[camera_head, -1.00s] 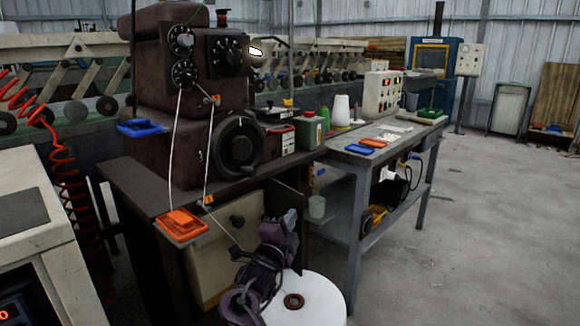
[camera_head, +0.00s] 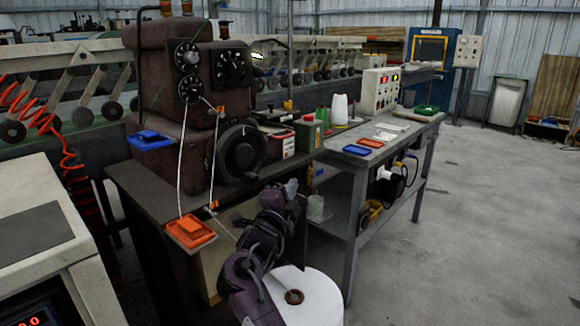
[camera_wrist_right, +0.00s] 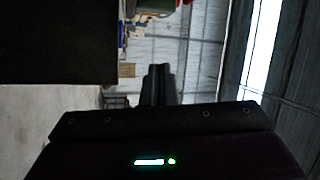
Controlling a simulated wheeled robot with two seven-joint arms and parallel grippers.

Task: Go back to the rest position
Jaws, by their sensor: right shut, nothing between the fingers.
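My left gripper is out of view.
The brown machine (camera_head: 180,100) stands on a dark table with a blue tray (camera_head: 150,140) and an orange tray (camera_head: 190,232). A grey bench (camera_head: 350,155) is behind. Floor at right is clear.

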